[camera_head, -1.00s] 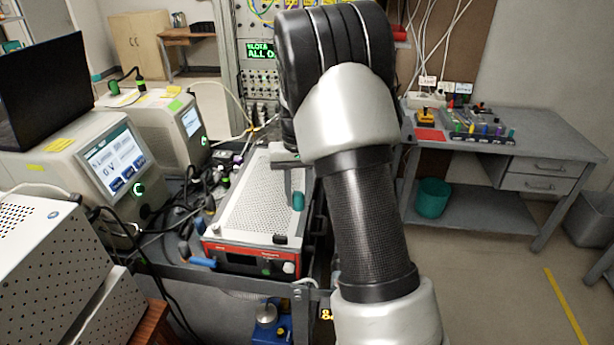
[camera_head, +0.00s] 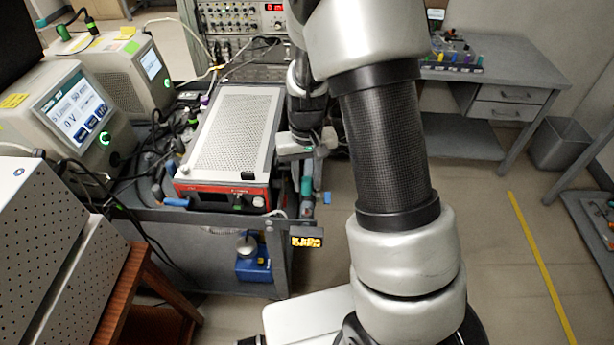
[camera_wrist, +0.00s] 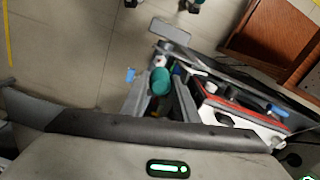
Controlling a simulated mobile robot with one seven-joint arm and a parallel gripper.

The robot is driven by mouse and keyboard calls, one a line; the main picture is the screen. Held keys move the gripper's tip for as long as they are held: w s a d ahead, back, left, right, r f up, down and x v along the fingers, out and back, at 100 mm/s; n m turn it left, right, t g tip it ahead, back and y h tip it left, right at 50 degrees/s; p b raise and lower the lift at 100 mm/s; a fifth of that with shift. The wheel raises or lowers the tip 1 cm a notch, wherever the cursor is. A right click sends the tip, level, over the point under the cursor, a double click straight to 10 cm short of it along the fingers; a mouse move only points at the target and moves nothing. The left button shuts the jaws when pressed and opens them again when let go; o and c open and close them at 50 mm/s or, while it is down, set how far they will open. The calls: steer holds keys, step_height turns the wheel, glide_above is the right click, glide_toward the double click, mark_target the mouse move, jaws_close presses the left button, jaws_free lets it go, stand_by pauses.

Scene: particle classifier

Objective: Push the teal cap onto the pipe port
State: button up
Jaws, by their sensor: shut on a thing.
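The teal cap (camera_head: 306,186) is held low at the front right corner of the equipment cart. It shows larger in the wrist view (camera_wrist: 160,82), between the two grey fingers. My gripper (camera_wrist: 160,96) is shut on it. In the head view my gripper (camera_head: 306,178) hangs below my arm, just right of the cart's red-fronted unit. A short pipe-like piece (camera_head: 307,203) shows directly below the cap, at the cart's corner. It may be the pipe port. I cannot tell whether the cap touches it.
The red-fronted perforated unit (camera_head: 221,196) is close on the left, on the cart (camera_head: 220,232). Cables crowd the cart's left side. Floor to the right is clear up to a grey desk (camera_head: 497,70).

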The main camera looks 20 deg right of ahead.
mark_target(307, 208)
steer(key=shift+f+b, duration=2.3)
steer(key=shift+f, duration=0.6)
steer(key=shift+c, duration=0.2)
steer(key=shift+f+b, duration=1.45)
steer(key=shift+f, duration=0.35)
steer(key=o, duration=1.1)
steer(key=shift+r, duration=0.1)
step_height(307, 208, up, 16)
steer(key=shift+p, duration=0.8)
steer(key=shift+r, duration=0.65)
